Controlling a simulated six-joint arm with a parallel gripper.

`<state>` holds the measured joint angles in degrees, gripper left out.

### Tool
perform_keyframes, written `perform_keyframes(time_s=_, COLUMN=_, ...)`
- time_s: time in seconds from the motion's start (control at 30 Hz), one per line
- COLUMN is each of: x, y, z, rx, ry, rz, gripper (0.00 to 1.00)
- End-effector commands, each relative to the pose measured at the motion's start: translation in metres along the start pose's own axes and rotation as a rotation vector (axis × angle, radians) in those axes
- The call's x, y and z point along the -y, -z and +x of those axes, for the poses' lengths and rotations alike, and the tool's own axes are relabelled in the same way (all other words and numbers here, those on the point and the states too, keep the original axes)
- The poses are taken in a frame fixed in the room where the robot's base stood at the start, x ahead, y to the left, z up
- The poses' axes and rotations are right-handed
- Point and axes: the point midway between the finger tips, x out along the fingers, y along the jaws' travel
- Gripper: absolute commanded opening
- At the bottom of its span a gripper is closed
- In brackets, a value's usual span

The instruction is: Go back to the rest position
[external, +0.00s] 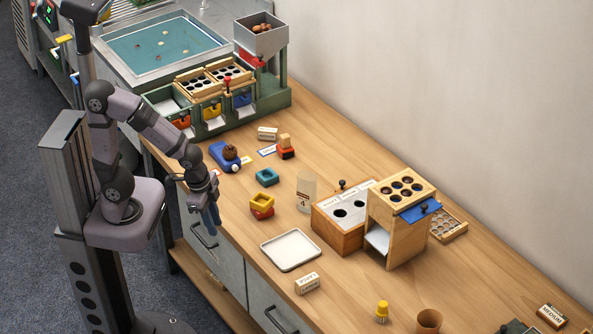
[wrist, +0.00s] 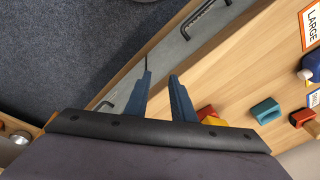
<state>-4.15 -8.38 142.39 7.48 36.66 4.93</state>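My gripper (external: 212,214) hangs with its fingers downward at the left front edge of the workbench, beside the drawer fronts. In the wrist view my gripper (wrist: 160,76) shows two dark blue fingers with a gap between them and nothing held. Below the fingers are the table edge, a drawer front and the floor. My arm is bent at the elbow, on its column at the left.
The wooden workbench (external: 234,166) holds a blue scale-like device (external: 218,153), a teal block (external: 267,177), yellow and red stacked pieces (external: 262,202), a white tray (external: 290,250) and a wooden box (external: 340,225). A drawer handle (external: 203,238) is close to my fingers.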

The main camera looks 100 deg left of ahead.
Motion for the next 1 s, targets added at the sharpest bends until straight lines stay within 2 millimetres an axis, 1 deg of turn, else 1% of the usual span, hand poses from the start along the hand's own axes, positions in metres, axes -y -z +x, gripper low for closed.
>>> perform_keyframes(time_s=0.03, x=-0.017, y=-0.017, z=0.011, rx=0.049, ry=-0.032, rz=-0.012, gripper=0.23)
perform_keyframes(time_s=0.17, x=-0.054, y=-0.060, z=0.035, rx=0.170, ry=-0.106, rz=-0.109, gripper=0.23)
perform_keyframes(time_s=0.2, x=-0.049, y=-0.053, z=0.010, rx=0.161, ry=-0.103, rz=-0.114, gripper=0.23)
perform_keyframes(time_s=0.47, x=-0.041, y=-0.042, z=-0.052, rx=0.157, ry=-0.101, rz=-0.114, gripper=0.23)
perform_keyframes(time_s=0.7, x=-0.033, y=-0.032, z=-0.119, rx=0.156, ry=-0.100, rz=-0.115, gripper=0.23)
perform_keyframes(time_s=0.8, x=-0.031, y=-0.028, z=-0.142, rx=0.156, ry=-0.100, rz=-0.115, gripper=0.23)
perform_keyframes(time_s=0.9, x=-0.029, y=-0.025, z=-0.159, rx=0.156, ry=-0.100, rz=-0.116, gripper=0.23)
perform_keyframes(time_s=1.0, x=-0.028, y=-0.024, z=-0.170, rx=0.156, ry=-0.100, rz=-0.116, gripper=0.23)
